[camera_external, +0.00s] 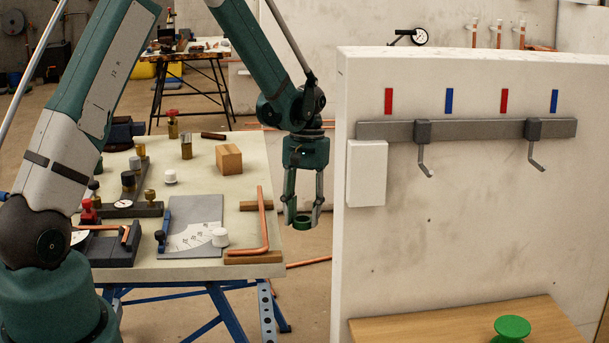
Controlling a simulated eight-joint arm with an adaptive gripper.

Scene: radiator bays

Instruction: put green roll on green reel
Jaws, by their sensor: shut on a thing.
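My gripper (302,218) hangs pointing down between the workbench and the white wall panel. It is shut on a small dark green ring-shaped thing, which looks like the green roll (302,222). The roll is held in the air between the fingertips, and the fingers hide part of it. The green reel (512,326) has a bright green round top and stands on a wooden surface (450,325) at the lower right. Its lower part is cut off by the picture edge. The gripper is apart from the reel, up and to its left.
The white panel (400,250) carries a grey rail (470,129) with two hooks and a white box (367,173). The workbench (200,190) holds a copper pipe (264,220), a wooden block (228,158) and several fittings. The space above the reel is clear.

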